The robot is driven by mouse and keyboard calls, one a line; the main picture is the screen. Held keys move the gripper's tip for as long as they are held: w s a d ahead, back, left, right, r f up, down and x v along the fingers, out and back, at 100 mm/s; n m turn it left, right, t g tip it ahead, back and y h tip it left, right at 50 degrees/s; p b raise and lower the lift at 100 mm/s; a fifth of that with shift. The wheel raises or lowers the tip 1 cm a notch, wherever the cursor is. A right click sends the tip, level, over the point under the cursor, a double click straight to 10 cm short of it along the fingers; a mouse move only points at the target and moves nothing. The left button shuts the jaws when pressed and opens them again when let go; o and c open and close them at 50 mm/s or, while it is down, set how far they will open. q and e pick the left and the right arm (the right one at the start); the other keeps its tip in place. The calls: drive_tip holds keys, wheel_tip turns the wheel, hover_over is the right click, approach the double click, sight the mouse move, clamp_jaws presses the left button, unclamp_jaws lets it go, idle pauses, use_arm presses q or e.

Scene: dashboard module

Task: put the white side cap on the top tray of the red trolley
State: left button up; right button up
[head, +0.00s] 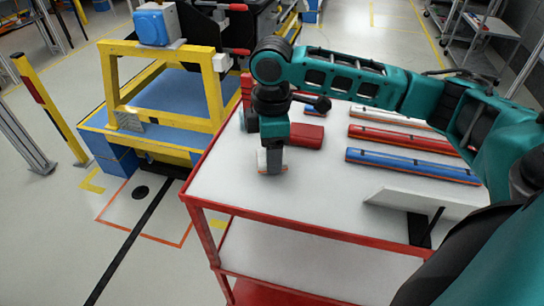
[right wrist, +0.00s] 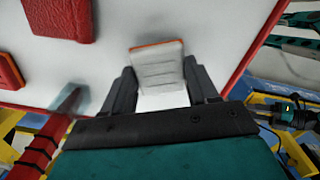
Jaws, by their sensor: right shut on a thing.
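The red trolley's top tray (head: 310,205) is white with a red rim; its surface also fills much of the right wrist view (right wrist: 215,30). My right gripper (head: 271,163) points down over the tray's left part. It is shut on the white side cap (head: 262,158), which shows only as a small pale piece beside the fingers in the head view. In the right wrist view the white side cap (right wrist: 159,70) sits between the two fingers, ribbed, with an orange edge. It is at or just above the tray surface; I cannot tell if it touches.
Red (head: 397,138) and blue (head: 410,165) bars lie on the tray's right side. A red block (head: 305,135) lies behind my gripper. A white angled panel (head: 415,203) stands at front right. A yellow frame (head: 160,100) stands left of the trolley. The tray's front left is clear.

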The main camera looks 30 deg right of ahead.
drive_tip(key=shift+f, duration=0.95)
drive_tip(key=o, duration=1)
drive_tip(key=shift+o, duration=0.2)
wheel_tip(320, 180, up, 12)
drive_tip(key=p, duration=0.2)
